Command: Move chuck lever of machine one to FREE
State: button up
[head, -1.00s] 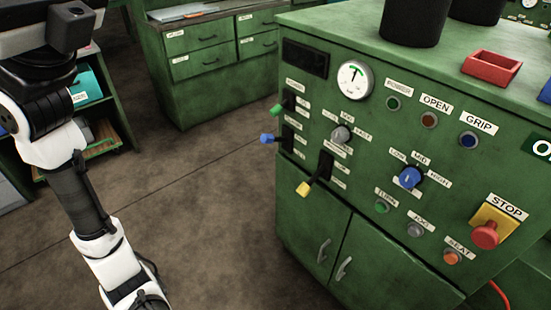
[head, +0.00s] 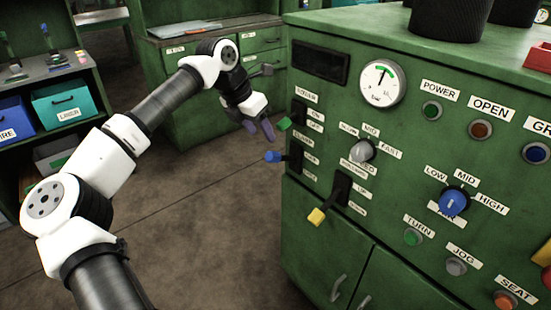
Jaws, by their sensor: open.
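The green machine (head: 400,140) fills the right side of the head view. Three levers are on the left of its front panel: a green-tipped lever (head: 284,124), a blue-tipped lever (head: 272,156) below it, and a yellow-tipped lever (head: 317,216) lower right. All three tips stick out to the left of their dark slots, the yellow one pointing down-left. Their small labels are too blurred to tell surely which is the chuck lever or where FREE is. My gripper (head: 259,130) is open and empty, its purple fingers just left of the green and blue tips, with no clear contact.
A grey knob (head: 361,151), a blue knob (head: 453,201) and several buttons sit right of the levers. A gauge (head: 382,83) is above. Green drawers (head: 262,42) stand behind my gripper. A shelf with bins (head: 60,102) is at left. The floor (head: 200,240) between is clear.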

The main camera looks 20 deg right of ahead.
aim_at(276, 157)
jog(key=x, duration=1.1)
jog(key=shift+d+f, duration=0.2)
jog(key=shift+f, duration=0.05)
jog(key=shift+c, duration=0.2)
grip_shut()
